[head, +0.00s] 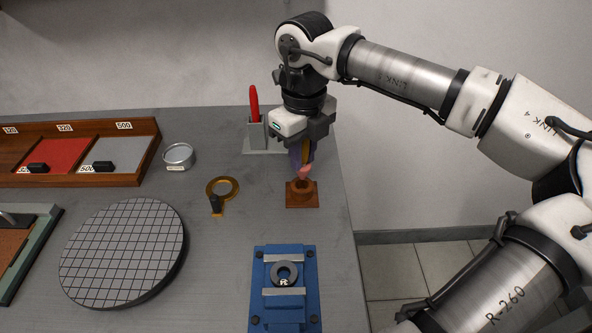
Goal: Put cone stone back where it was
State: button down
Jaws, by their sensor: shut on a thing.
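The cone stone (304,173) is small and pink, in the head view right of the middle. My gripper (303,163) points down and is shut on it from above, hiding its upper part. Just below is a small brown wooden block (302,198) with a raised round collar. The stone's lower end is at or just over the collar's opening; I cannot tell whether it is inside or touching.
A grey holder (256,134) with a red-handled tool (254,103) stands close left of my gripper. A brass ring tool (222,189), a round tin (178,156), a gridded disc (124,252) and a wooden tray (148,161) lie left. A blue fixture (284,312) is in front.

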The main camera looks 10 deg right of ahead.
aim_at(302, 178)
notch_tip(302, 178, down, 3)
jog(key=shift+f+b, duration=0.15)
jog(key=shift+b, duration=0.6)
jog(key=shift+w+a+f, duration=0.1)
jog(key=shift+f, duration=0.1)
jog(key=shift+r, duration=0.1)
jog(key=shift+f+b, duration=0.4)
jog(key=shift+b, duration=0.05)
jog(key=c, duration=1.3)
grip_release()
jog(key=shift+r, duration=0.1)
notch_tip(302, 178, up, 13)
jog(key=p, duration=0.8)
